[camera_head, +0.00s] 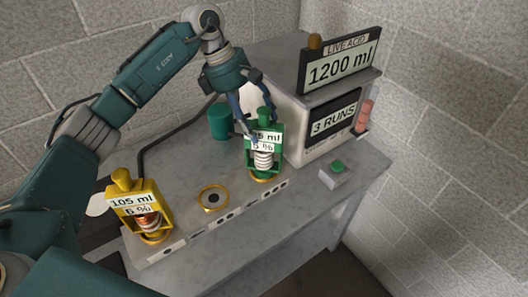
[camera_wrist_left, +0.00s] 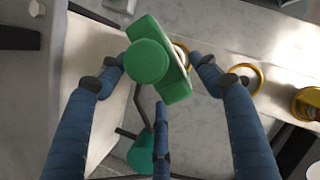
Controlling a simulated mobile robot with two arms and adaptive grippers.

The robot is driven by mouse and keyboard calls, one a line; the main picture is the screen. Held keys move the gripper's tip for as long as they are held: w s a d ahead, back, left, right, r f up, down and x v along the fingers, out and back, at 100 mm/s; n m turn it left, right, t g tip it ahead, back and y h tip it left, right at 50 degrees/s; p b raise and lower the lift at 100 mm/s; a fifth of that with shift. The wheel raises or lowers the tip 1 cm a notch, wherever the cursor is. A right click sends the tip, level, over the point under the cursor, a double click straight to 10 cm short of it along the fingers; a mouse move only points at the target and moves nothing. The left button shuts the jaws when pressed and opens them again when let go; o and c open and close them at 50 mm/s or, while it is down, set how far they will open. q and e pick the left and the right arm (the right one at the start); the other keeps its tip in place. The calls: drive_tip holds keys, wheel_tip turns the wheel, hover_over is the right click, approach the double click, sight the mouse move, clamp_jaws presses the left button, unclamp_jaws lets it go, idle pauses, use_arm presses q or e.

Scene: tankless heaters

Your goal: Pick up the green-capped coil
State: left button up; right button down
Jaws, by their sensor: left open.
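The green-capped coil (camera_head: 263,160) stands upright in a gold-rimmed socket on the counter's front strip in the head view. Its green frame carries a white label ending in "5 ml" and "5 %", and a pale coil shows below. My left gripper (camera_head: 257,122) is open, reaching down from above with its blue fingers around the cap's height. In the left wrist view, the round green cap (camera_wrist_left: 147,62) lies between the spread fingers (camera_wrist_left: 155,85), with two on either side and a third nearer the camera. I cannot tell whether any finger touches it. My right gripper is not in view.
A yellow-capped coil (camera_head: 140,205) labelled "105 ml 6 %" stands at left. An empty gold-rimmed socket (camera_head: 213,187) lies between the coils. A teal cylinder (camera_head: 219,123) stands behind. A pale machine (camera_head: 291,135) with signs is close on the right, with a green button (camera_head: 338,164) before it.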

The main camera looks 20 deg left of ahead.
sight(265, 135)
use_arm(q)
drive_tip(key=shift+d+f+p, duration=0.3)
drive_tip(key=shift+p, duration=0.05)
drive_tip(key=p+x, duration=0.1)
drive_tip(key=x, duration=0.2)
drive_tip(key=shift+d+f+p, duration=0.2)
drive_tip(key=shift+d+p, duration=0.1)
drive_tip(key=shift+f, duration=0.4)
drive_tip(key=shift+c, duration=0.3)
clamp_jaws()
drive_tip(key=shift+w+d+r, duration=0.1)
